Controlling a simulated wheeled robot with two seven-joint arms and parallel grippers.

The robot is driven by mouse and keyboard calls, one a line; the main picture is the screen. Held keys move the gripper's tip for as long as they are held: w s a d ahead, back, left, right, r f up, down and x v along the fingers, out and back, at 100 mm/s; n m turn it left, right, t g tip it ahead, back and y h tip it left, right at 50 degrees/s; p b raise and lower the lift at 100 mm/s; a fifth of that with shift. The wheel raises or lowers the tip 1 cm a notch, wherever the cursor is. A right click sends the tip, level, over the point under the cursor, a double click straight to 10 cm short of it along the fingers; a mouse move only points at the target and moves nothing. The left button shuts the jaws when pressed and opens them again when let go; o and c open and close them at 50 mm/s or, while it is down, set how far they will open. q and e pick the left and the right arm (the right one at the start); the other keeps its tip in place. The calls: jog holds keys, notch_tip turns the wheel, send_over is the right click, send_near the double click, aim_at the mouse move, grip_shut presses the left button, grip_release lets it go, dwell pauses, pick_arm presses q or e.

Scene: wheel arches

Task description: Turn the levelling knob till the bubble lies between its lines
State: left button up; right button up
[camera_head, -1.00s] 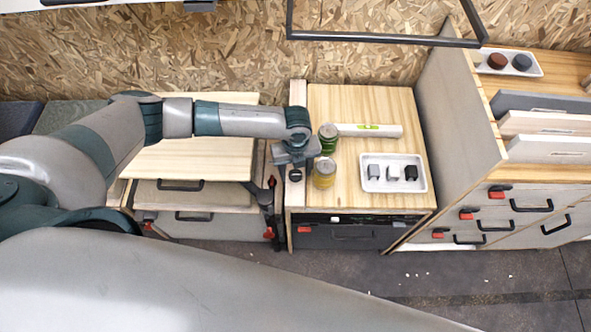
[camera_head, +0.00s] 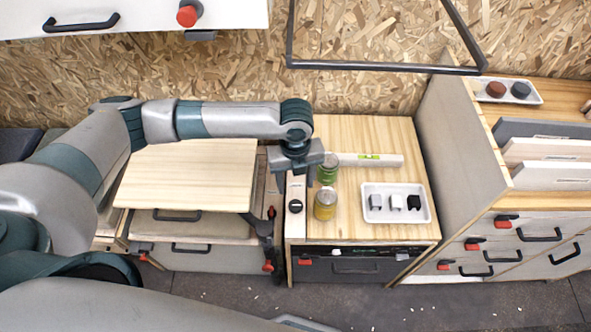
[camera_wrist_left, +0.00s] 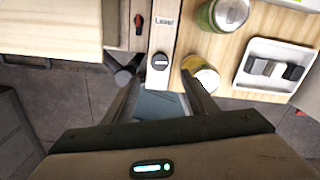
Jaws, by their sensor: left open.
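The levelling knob (camera_head: 295,206) is a small black round knob on a pale strip at the left edge of the worktop; it also shows in the left wrist view (camera_wrist_left: 160,62), below a "Level" label. The white spirit level (camera_head: 390,160) lies at the back of the worktop with a yellow-green vial (camera_head: 369,157). The bubble is too small to place against its lines. My left gripper (camera_head: 296,172) is above the strip, behind the knob in the head view. Its fingers (camera_wrist_left: 161,84) are apart and empty, not touching the knob. My right gripper is out of view.
A green-labelled jar (camera_head: 327,171) and a yellow jar (camera_head: 325,205) stand just right of the strip. A white tray (camera_head: 396,216) with several small blocks is farther right. A wooden board (camera_head: 190,172) lies left. A tall grey panel (camera_head: 455,150) bounds the worktop's right side.

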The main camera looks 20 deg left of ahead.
pick_arm(q)
notch_tip(320, 180, up, 6)
jog(key=b, duration=0.1)
jog(key=shift+r, duration=0.25)
jog(key=shift+f, duration=0.1)
dwell(1.0)
